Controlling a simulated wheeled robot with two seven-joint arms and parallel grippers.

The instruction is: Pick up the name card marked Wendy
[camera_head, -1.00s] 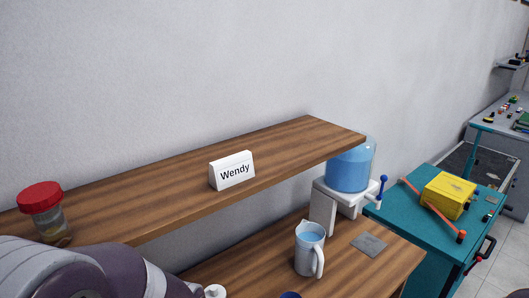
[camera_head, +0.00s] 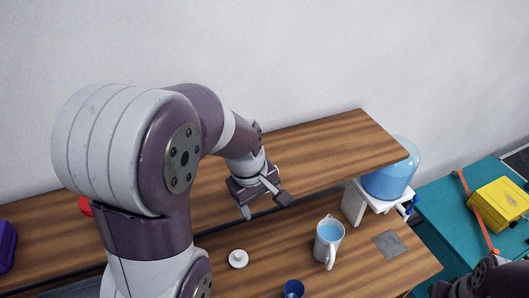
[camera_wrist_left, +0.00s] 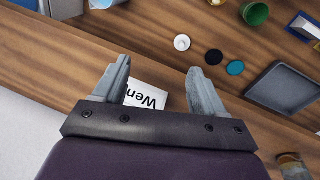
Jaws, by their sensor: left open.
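The white name card marked Wendy shows in the left wrist view (camera_wrist_left: 148,97), lying across the gap between my left fingers, with its lettering partly visible and its lower part cut off by the gripper body. My left gripper (camera_head: 265,204) is open over the front part of the upper wooden shelf (camera_head: 345,140); its two fingers also show apart in the left wrist view (camera_wrist_left: 158,68). The left finger overlaps the card's edge; I cannot tell whether it touches. In the head view the card is hidden behind my left gripper. Part of my right arm shows at the bottom right.
A blue water dispenser (camera_head: 391,178) stands right of the shelf end. On the lower wooden surface are a pitcher (camera_head: 328,240), a white lidded item (camera_head: 238,259) and a blue cup (camera_head: 293,289). A red lid (camera_head: 85,206) is partly behind my left arm.

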